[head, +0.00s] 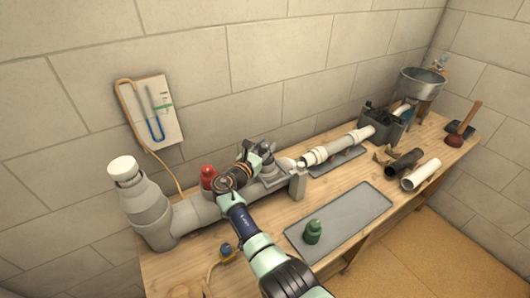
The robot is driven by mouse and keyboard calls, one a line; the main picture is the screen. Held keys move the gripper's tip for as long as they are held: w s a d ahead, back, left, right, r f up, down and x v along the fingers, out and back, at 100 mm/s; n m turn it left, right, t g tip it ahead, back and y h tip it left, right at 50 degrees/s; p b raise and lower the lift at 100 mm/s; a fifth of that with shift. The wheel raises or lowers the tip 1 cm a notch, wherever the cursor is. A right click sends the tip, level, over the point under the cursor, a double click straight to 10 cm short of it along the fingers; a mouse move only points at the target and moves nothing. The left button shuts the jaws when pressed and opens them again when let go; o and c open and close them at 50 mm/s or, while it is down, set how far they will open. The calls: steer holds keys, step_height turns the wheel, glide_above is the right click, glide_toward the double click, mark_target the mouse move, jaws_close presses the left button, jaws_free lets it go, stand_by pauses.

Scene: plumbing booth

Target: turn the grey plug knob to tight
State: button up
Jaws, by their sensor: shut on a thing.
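My gripper (269,165) is at the grey pipe (206,208) along the wall side of the bench, just left of the pale upright bracket (298,184). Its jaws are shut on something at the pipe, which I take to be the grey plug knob. My dark wrist and gripper body cover the knob, so its shape, its angle and how tight it sits cannot be told.
A red knob (208,177) stands close left of my wrist. A white-capped grey elbow (125,169) rises at the left. A green bottle (312,232) stands on the grey mat (352,212). Loose pipes (421,174), a dark tool caddy (392,130) and a plunger (465,128) lie right.

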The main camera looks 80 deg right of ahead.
stand_by(0.6)
steer(key=o, duration=1.2)
steer(key=shift+s, duration=0.1)
steer(key=shift+c, duration=0.2)
steer(key=shift+a, duration=0.1)
steer(key=v, duration=1.2)
